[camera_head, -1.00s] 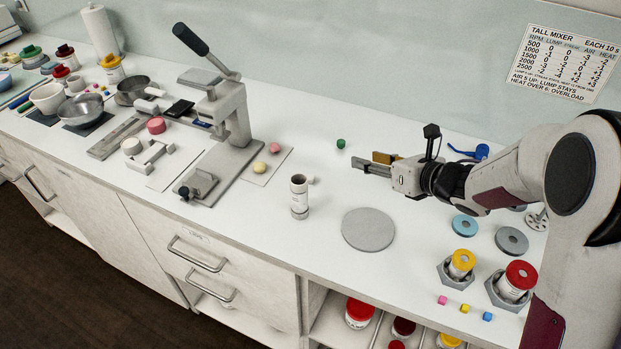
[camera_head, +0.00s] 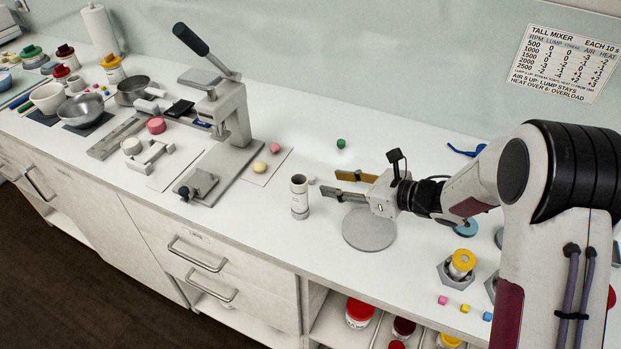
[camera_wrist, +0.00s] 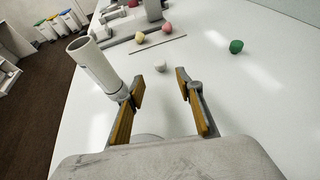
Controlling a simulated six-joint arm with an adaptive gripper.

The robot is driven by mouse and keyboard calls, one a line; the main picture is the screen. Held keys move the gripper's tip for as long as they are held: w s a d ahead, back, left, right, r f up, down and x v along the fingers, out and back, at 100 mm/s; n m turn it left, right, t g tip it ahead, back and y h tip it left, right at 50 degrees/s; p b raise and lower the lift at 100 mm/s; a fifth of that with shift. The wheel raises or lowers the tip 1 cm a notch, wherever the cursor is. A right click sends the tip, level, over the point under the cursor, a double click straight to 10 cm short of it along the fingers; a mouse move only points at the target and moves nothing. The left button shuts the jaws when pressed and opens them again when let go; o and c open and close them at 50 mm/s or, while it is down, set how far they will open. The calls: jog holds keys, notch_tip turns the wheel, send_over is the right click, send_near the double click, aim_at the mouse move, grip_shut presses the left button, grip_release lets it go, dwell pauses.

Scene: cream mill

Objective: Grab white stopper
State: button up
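The white stopper (camera_head: 311,181) is a small pale piece on the white counter, just right of an upright white tube (camera_head: 299,198). In the wrist view the stopper (camera_wrist: 160,65) lies ahead of the fingertips, roughly in line with the gap between them. My gripper (camera_head: 332,183) is open and empty, to the right of the stopper and pointing at it. In the wrist view its two brown-padded fingers (camera_wrist: 160,85) are spread apart. The open-topped tube (camera_wrist: 94,68) stands left of the left finger, close to it in the picture; I cannot tell whether they touch.
A grey round disc (camera_head: 369,229) lies below my gripper in the head view. A green piece (camera_head: 341,143) lies behind it. A press (camera_head: 226,135) stands left, with a yellow and a pink ball on a card (camera_head: 262,173).

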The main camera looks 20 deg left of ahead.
aim_at(314, 179)
jog(key=shift+x, duration=0.95)
jog(key=shift+a, duration=0.15)
jog(key=shift+x, duration=2.45)
jog(key=shift+w, duration=0.1)
jog(key=c, duration=0.8)
